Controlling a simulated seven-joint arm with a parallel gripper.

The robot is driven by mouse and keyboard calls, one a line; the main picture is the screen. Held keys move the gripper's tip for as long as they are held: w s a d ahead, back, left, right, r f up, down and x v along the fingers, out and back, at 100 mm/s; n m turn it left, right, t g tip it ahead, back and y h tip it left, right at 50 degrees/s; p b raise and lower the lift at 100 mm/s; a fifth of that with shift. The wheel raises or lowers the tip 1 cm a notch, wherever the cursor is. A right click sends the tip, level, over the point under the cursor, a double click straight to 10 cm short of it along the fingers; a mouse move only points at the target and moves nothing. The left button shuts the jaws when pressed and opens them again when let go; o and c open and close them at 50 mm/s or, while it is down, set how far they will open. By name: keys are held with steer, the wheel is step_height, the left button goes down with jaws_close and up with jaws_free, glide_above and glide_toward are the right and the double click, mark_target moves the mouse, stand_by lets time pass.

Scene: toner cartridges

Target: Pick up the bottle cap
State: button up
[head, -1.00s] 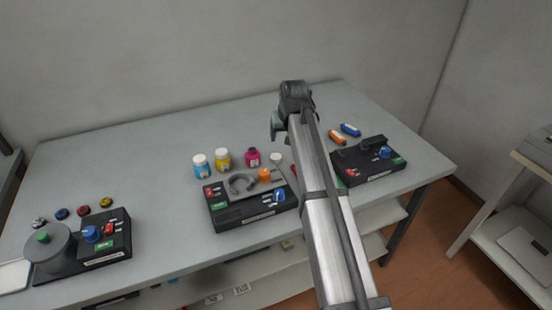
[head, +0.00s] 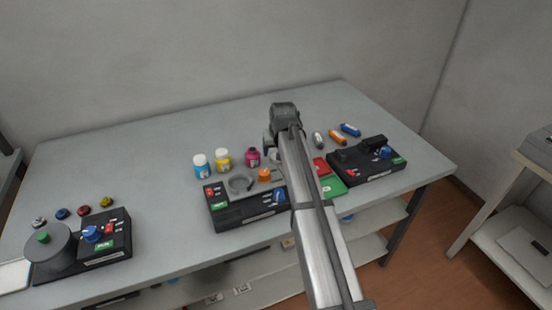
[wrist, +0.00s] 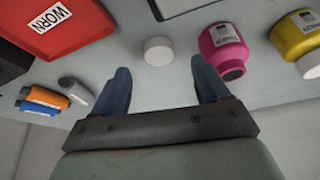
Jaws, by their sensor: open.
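The bottle cap (wrist: 158,51) is a small white disc lying on the table. In the wrist view it sits just beyond the fingertips, in line with the gap between them and not touched. My gripper (wrist: 160,72) is open and empty. In the head view my gripper (head: 269,140) is over the table behind the middle machine, and my arm hides most of the cap. The magenta bottle (wrist: 222,50), with a dark open mouth, lies right of the cap in the wrist view; in the head view it stands (head: 253,157) just left of my gripper.
Yellow (head: 223,160) and cyan (head: 201,167) bottles with white caps stand farther left. The middle black machine (head: 240,213) is in front. Red (head: 321,167) and green (head: 332,186) trays, a right machine (head: 368,165) and grey, orange and blue cartridges (head: 338,138) are to the right.

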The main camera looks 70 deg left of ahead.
steer(key=x, duration=0.5)
steer(key=shift+w+d, duration=0.1)
steer(key=c, duration=1.1)
